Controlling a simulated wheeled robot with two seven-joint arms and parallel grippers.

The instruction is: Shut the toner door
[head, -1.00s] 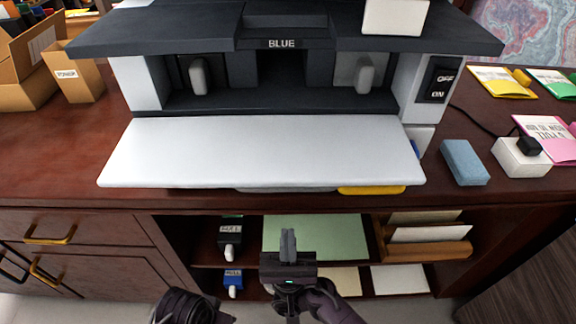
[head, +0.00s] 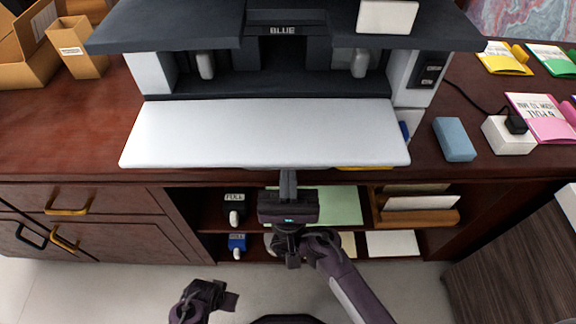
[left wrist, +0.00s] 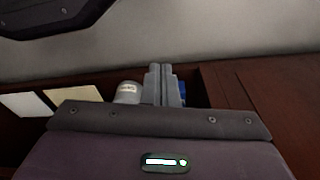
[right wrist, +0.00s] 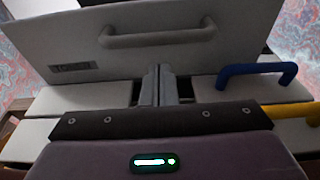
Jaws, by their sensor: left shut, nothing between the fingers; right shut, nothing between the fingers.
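The toner door (head: 265,135) is a white panel folded down open at the front of the printer (head: 205,42). In the right wrist view its outer face (right wrist: 185,60) shows a grey handle (right wrist: 160,38) and a TONER label. My right gripper (head: 288,174) is shut and empty, its tips at the door's front edge in the head view. In the right wrist view its fingers (right wrist: 160,75) overlap the door's lower part; contact cannot be told. My left gripper (left wrist: 166,70) is shut and empty, low in front of the desk; its wrist shows at the bottom of the head view.
A blue handle (right wrist: 258,72) and a yellow handle (right wrist: 295,110) stick out under the door. A blue block (head: 454,139) and a white box (head: 507,136) lie right of the printer. Shelves (head: 212,222) with bottles and papers are below. The floor in front is clear.

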